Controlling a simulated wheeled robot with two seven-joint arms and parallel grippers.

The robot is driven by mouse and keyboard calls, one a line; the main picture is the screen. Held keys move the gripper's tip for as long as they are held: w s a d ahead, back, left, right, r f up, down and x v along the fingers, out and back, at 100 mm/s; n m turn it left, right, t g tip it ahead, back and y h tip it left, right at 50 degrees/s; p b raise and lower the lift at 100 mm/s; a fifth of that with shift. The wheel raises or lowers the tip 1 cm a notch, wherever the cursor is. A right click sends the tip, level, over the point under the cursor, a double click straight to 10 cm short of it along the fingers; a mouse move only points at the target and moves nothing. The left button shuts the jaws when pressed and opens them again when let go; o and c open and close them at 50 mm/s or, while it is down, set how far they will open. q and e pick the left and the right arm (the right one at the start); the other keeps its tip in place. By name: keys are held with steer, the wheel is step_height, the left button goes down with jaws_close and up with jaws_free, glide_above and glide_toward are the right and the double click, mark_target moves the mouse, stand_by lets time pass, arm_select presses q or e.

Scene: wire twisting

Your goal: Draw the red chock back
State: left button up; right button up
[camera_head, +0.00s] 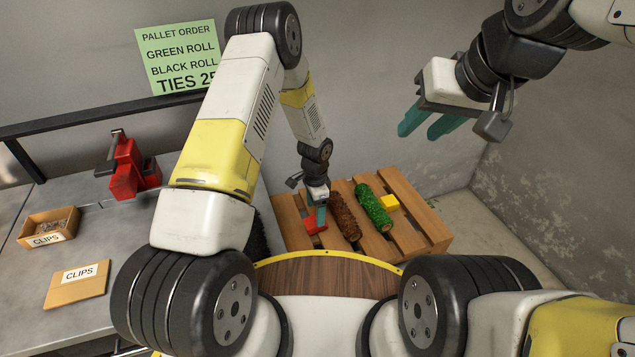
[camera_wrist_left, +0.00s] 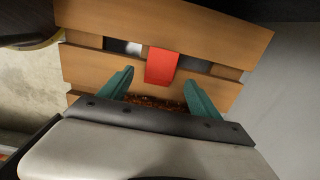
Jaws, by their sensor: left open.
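The red chock (camera_head: 313,226) lies on the wooden pallet (camera_head: 428,222), at the left side of the brown roll (camera_head: 345,216). My left gripper (camera_head: 318,214) points down at the chock from above. In the left wrist view the red chock (camera_wrist_left: 162,66) shows between and beyond the open teal fingertips (camera_wrist_left: 159,79). I cannot tell whether a finger touches it. Part of the brown roll (camera_wrist_left: 155,101) shows between the fingers near the palm. My right gripper (camera_head: 417,134) is raised at the upper right, apart from the pallet, with a gap between its teal fingers and nothing in them.
On the grey bench (camera_head: 100,235) at left are a red tool (camera_head: 128,172), a clips box (camera_head: 50,226) and a clips lid (camera_head: 78,285). A pallet order sign (camera_head: 180,57) hangs behind.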

arm_select(q)
step_height(320, 180, down, 6)
steer(key=shift+r, duration=0.1)
stand_by(0.4)
